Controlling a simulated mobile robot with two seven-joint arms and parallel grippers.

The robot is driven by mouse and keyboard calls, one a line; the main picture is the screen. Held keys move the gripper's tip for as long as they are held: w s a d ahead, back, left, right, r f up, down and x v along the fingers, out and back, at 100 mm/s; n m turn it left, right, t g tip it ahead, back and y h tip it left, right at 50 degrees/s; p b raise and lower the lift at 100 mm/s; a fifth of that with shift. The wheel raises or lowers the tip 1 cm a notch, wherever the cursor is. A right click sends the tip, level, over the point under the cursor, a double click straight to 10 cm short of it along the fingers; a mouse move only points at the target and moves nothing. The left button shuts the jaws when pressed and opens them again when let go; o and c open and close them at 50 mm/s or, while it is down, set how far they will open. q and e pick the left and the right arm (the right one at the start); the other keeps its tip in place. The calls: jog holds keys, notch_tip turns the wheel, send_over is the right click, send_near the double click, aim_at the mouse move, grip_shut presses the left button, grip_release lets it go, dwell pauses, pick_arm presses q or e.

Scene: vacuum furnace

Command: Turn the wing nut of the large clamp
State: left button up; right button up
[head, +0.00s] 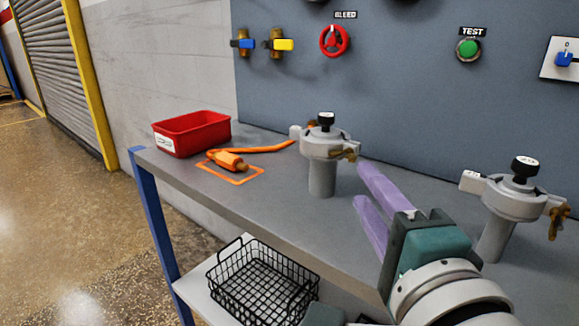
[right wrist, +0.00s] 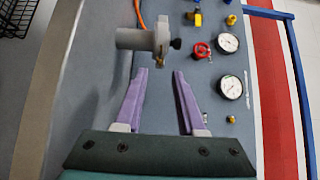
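Two grey clamps stand on posts on the bench, each with a black knob on top: a middle clamp (head: 325,145) and a right clamp (head: 515,200). I cannot tell for sure which is the large one; the right one looks bigger but is nearer. A bronze wing nut (head: 345,154) sits on the middle clamp's right side, and another wing nut (head: 558,222) on the right clamp's right side. My right gripper (head: 362,183) is open and empty, its purple fingers pointing at the middle clamp, just right of it. The right wrist view shows that clamp (right wrist: 160,38) beyond the fingertips. My left gripper is not in view.
A red bin (head: 192,133) and an orange-handled tool (head: 228,160) lie on the bench's left part. A black wire basket (head: 262,285) sits on the lower shelf. The back panel (head: 400,90) carries valves, a red handwheel (head: 334,41) and a green button (head: 468,49).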

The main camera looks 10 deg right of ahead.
aim_at(346, 160)
jog(key=w, duration=0.5)
jog(key=w+d, duration=0.1)
jog(key=w, duration=0.1)
jog(key=shift+w+b, duration=0.35)
jog(key=shift+b, duration=0.05)
jog(key=shift+c, duration=0.3)
grip_shut()
